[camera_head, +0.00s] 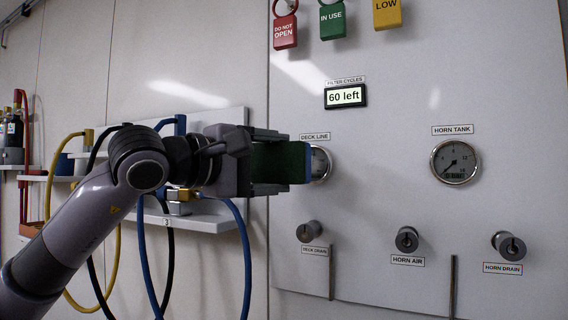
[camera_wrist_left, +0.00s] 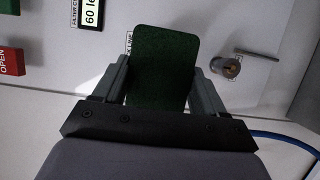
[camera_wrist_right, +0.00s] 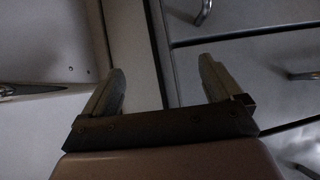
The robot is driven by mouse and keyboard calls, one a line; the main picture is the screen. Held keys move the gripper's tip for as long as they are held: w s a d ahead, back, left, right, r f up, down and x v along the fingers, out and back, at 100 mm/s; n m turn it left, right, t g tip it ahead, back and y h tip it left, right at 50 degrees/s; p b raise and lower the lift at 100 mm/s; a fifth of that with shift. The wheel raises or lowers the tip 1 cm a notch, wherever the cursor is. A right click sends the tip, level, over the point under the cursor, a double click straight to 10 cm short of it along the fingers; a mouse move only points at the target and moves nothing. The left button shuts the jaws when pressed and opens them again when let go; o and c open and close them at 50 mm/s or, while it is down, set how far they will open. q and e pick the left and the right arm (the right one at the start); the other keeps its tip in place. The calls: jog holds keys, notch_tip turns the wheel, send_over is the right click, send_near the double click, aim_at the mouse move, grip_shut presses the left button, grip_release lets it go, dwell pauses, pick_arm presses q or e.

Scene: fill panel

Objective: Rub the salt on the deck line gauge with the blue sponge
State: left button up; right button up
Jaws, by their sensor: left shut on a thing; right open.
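The blue sponge (camera_head: 307,163) shows a dark green face and a thin blue edge toward the panel. My left gripper (camera_head: 272,162) is shut on it. In the left wrist view its green face (camera_wrist_left: 165,65) stands between the fingers. The deck line gauge (camera_head: 321,164) is a round dial, its left part hidden behind the sponge. The sponge is at the gauge, but I cannot tell whether they touch. No salt can be made out on the visible part. My right gripper (camera_wrist_right: 160,75) is open and empty, seen only in the right wrist view.
The horn tank gauge (camera_head: 455,162) is to the right. Below are the deck drain (camera_head: 309,231), horn air (camera_head: 407,239) and horn drain (camera_head: 508,245) knobs. The counter display (camera_head: 345,96) reads "60 left". A shelf (camera_head: 205,222) with hoses is behind my left arm.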

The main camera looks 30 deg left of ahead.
pick_arm(q)
jog(key=shift+w+r+p, duration=0.1)
jog(key=shift+w+p, duration=0.2)
jog(key=shift+w, duration=0.3)
jog(key=w+p, duration=0.1)
jog(key=w, duration=0.1)
jog(key=shift+w+a, duration=0.1)
jog(key=shift+w, duration=0.25)
jog(key=shift+w+p, duration=0.4)
jog(key=shift+w, duration=0.5)
jog(key=shift+w+a+p, duration=0.15)
jog(key=shift+w+p, duration=0.45)
jog(key=shift+w, duration=0.65)
